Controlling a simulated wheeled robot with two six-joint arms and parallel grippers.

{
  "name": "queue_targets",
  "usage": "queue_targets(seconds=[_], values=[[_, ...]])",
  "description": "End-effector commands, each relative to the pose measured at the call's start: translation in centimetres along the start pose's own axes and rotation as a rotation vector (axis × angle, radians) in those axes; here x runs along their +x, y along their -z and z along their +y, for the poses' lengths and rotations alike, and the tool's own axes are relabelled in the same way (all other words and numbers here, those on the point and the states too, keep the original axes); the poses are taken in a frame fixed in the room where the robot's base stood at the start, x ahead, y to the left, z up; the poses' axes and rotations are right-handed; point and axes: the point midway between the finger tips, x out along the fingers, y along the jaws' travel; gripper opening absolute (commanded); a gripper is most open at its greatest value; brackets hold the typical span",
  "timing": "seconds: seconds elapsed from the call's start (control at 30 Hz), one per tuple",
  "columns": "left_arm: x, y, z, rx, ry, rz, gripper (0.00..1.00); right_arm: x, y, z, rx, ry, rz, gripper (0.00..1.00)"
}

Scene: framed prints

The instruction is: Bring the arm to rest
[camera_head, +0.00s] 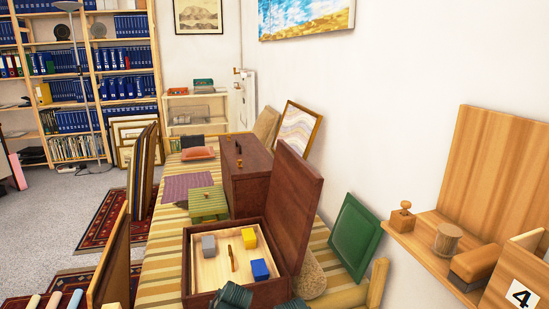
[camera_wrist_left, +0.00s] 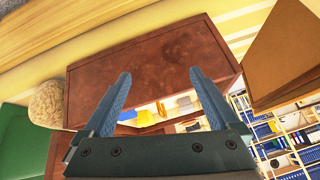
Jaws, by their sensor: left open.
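My left gripper (camera_head: 264,300) shows at the bottom edge of the head view, its dark fingers at the near side of an open brown box (camera_head: 195,265). In the left wrist view the two blue-grey fingers of the left gripper (camera_wrist_left: 160,76) stand wide apart with nothing between them. The box's raised lid (camera_wrist_left: 165,60) lies beyond them. The rest of the left arm is out of the head view. My right gripper is in neither view.
The box holds a grey block (camera_head: 208,246), a yellow block (camera_head: 249,238) and a blue block (camera_head: 260,270). A closed brown box (camera_head: 243,178) stands behind it on the striped table. A green panel (camera_head: 354,231) leans at the wall. A wooden shelf (camera_head: 425,255) juts out right.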

Motion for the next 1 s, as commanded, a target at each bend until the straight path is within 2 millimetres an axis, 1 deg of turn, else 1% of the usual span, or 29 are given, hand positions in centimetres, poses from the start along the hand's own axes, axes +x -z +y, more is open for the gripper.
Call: queue_targets(seconds=[0.03, 0.07, 0.1, 0.2, 0.3, 0.5, 0.53, 0.6, 0.87, 0.9, 1.0], values=[[-0.7, -2.1, 1.0, 0.044, -0.017, -0.068, 0.95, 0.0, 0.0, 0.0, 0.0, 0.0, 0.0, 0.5], [-1.0, -3.3, 1.5, 0.073, -0.027, -0.11, 0.95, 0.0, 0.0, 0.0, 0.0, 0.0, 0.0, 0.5], [-1.5, -4.9, 2.2, 0.111, -0.042, -0.166, 0.95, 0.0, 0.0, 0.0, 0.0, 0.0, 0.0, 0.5], [-3.0, -8.5, 3.6, 0.203, -0.084, -0.292, 0.95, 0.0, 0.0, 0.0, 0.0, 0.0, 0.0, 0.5], [-4.5, -11.4, 4.7, 0.285, -0.126, -0.397, 0.95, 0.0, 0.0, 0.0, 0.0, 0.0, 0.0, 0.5], [-7.5, -16.2, 6.1, 0.431, -0.209, -0.569, 0.95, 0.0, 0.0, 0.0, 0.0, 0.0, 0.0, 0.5], [-7.2, -16.7, 6.2, 0.441, -0.215, -0.58, 0.95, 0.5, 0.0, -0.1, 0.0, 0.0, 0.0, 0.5], [-6.1, -17.1, 6.4, 0.435, -0.213, -0.573, 0.95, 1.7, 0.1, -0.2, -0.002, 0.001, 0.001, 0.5], [-4.2, -18.2, 6.9, 0.436, -0.215, -0.569, 0.95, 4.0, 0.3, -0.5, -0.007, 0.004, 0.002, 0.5], [-5.4, -17.4, 6.6, 0.436, -0.215, -0.569, 0.95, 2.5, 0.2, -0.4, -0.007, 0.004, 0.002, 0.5], [-6.2, -16.8, 6.4, 0.435, -0.215, -0.569, 0.95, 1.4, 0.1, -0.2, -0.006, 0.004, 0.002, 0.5]])
